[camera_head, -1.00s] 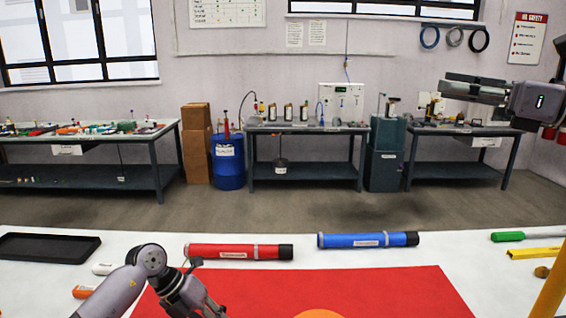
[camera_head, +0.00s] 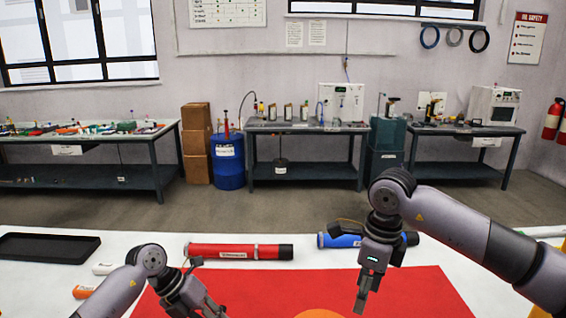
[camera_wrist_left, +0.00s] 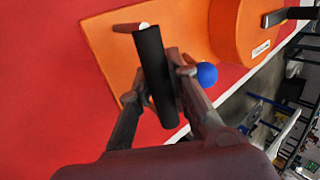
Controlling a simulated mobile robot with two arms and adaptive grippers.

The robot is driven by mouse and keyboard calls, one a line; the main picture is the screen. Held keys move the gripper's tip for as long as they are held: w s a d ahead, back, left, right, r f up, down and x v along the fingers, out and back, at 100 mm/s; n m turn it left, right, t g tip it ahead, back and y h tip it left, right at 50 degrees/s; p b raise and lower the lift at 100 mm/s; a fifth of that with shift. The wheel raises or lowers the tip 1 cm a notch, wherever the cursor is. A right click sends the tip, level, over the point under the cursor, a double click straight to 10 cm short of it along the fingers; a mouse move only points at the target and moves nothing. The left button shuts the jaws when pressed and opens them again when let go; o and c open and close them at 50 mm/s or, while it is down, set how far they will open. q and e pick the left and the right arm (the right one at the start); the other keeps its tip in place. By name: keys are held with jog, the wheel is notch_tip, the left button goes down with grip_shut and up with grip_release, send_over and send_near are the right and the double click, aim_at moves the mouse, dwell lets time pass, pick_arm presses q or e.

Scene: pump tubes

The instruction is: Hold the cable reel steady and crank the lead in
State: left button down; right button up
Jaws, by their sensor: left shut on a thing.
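The orange cable reel shows in the left wrist view as a flat base plate (camera_wrist_left: 110,45) and a round drum (camera_wrist_left: 235,30). Only its top edge (camera_head: 322,314) shows in the head view. My left gripper (camera_wrist_left: 165,92), also in the head view (camera_head: 212,308), is shut on a black bar handle (camera_wrist_left: 150,55) at the base plate. A grey arm with a black grip (camera_wrist_left: 298,13), apparently the crank, is by the drum. A blue ball (camera_wrist_left: 207,74) is beside the left fingers. My right gripper (camera_head: 362,296) points down above the red mat, right of the reel; its finger opening is unclear.
The reel is on a red mat (camera_head: 425,290) on a white table. Behind it lie a red tube (camera_head: 225,251) and a blue tube (camera_head: 340,241), partly hidden by my right arm. A black tray (camera_head: 45,248) is at the left. A yellow post stands at the right edge.

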jog(key=shift+s+d+f+h, duration=0.15)
jog(key=shift+d+f+h, duration=0.1)
jog(key=shift+f, duration=0.15)
jog(key=shift+s+d+f+h, duration=0.15)
jog(key=shift+f+h, duration=0.1)
jog(key=shift+f, duration=0.45)
notch_tip(320, 180, down, 9)
jog(key=shift+f, duration=0.15)
jog(key=shift+c, duration=0.2)
grip_shut()
